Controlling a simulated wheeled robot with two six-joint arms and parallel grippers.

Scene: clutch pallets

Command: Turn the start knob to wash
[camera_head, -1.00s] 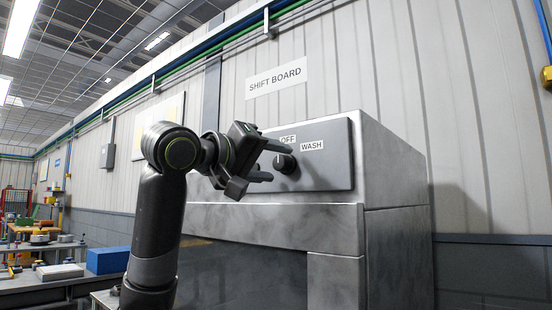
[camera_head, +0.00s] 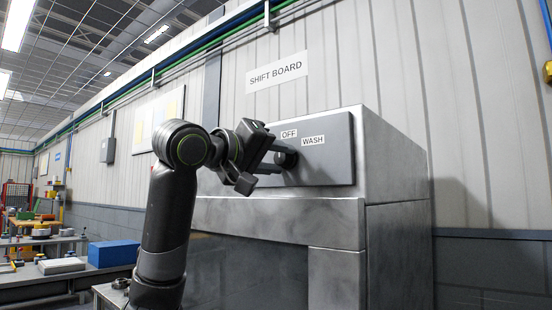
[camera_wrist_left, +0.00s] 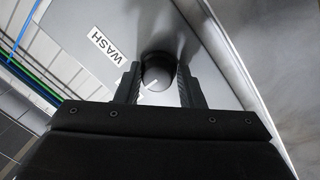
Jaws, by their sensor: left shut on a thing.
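The dark round start knob (camera_head: 288,158) sits on the grey control panel (camera_head: 335,172) of a metal machine. The OFF label (camera_head: 289,133) is above the knob and the WASH label (camera_head: 313,140) is to its upper right. My left gripper (camera_head: 279,158) is shut on the knob, one finger on each side. The left wrist view shows the knob (camera_wrist_left: 157,68) between the fingers of the gripper (camera_wrist_left: 157,82), with the WASH label (camera_wrist_left: 108,47) to its upper left. A white mark on the knob points to the lower left there, away from WASH. My right gripper is not in view.
A SHIFT BOARD sign (camera_head: 277,76) hangs on the ribbed wall above the machine. The machine's metal body (camera_head: 400,240) stands below and right of the panel. A blue box (camera_head: 113,253) rests on a bench at the lower left.

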